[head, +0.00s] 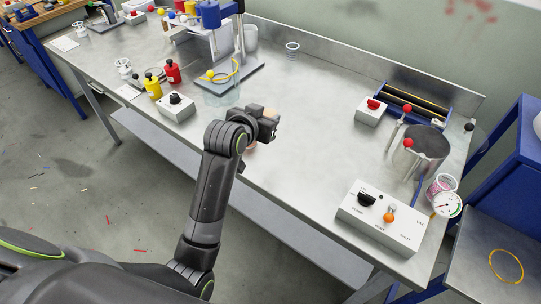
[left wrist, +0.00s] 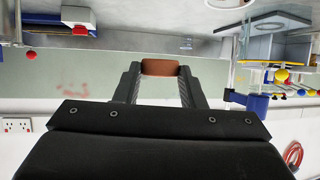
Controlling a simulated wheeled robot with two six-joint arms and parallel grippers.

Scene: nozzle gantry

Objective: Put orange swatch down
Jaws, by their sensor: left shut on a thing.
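The orange swatch (left wrist: 160,67) is a small brown-orange piece. In the left wrist view it sits between the two fingertips of my left gripper (left wrist: 160,72), which is shut on it. In the head view my left gripper (head: 269,122) is over the front part of the steel bench (head: 300,122), pointing toward the back. A small tan patch shows at its tip, and the arm and gripper hide most of the swatch. I cannot tell the exact height above the bench. My right gripper is not in view.
A control box (head: 380,217) with knobs stands at the front right, by a dark-topped cylinder (head: 425,145) and a gauge (head: 447,204). A blue gantry stand (head: 232,78) is behind left; a small black-knobbed box (head: 177,106) is left. The bench middle is clear.

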